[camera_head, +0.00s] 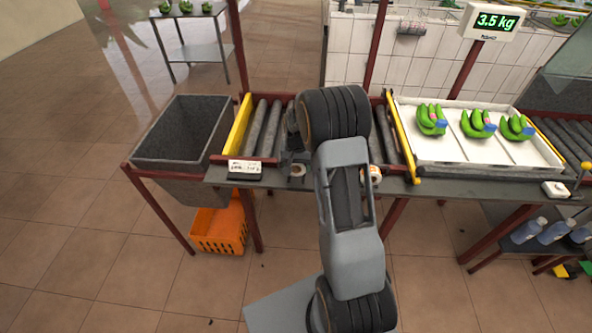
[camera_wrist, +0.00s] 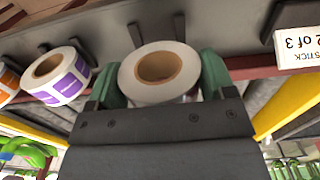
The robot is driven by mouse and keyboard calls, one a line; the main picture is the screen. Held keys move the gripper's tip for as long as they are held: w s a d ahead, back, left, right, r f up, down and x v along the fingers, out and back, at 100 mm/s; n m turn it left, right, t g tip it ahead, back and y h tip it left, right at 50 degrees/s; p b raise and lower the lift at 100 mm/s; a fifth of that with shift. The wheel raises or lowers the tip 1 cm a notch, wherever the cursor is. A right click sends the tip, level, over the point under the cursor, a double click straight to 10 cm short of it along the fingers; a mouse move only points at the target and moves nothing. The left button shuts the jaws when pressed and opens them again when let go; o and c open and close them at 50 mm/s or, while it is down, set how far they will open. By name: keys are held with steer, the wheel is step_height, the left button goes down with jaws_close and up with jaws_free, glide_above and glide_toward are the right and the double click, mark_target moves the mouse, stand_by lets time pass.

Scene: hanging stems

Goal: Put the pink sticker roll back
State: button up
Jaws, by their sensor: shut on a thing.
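A sticker roll with a white top face and a brown cardboard core (camera_wrist: 160,70) sits between the green finger pads of my gripper (camera_wrist: 160,85) in the wrist view. The gripper is shut on it. Its label side is mostly hidden, so I cannot make out the pink. In the head view this roll (camera_head: 298,171) shows at the grey front ledge (camera_head: 275,182), beside my gripper (camera_head: 295,158), which is partly hidden by my arm. I cannot tell whether the roll touches the ledge.
A purple sticker roll (camera_wrist: 68,78) and an orange one (camera_wrist: 8,82) stand on the ledge to the left in the wrist view. A small printed sign (camera_head: 245,168) stands left of the held roll. Beyond are rollers, a grey bin (camera_head: 165,155) and a banana tray (camera_head: 450,148).

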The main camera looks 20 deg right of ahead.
steer(key=shift+f, duration=1.25)
steer(key=shift+f, duration=0.1)
steer(key=o, duration=1)
step_height(320, 180, up, 12)
steer(key=shift+f+b, duration=0.1)
steer(key=shift+b, duration=0.5)
steer(key=s+a+r+n+t, duration=0.1)
steer(key=s+a+r+n, duration=0.1)
steer(key=s, duration=0.5)
steer(key=s+a+r+n+t, duration=0.2)
steer(key=s+a+r, duration=0.2)
steer(key=s, duration=0.3)
steer(key=s+a+r+n+t, duration=0.1)
steer(key=s+a+r, duration=0.3)
steer(key=s, duration=0.4)
steer(key=shift+a+n, duration=0.25)
steer(key=shift+n, duration=0.15)
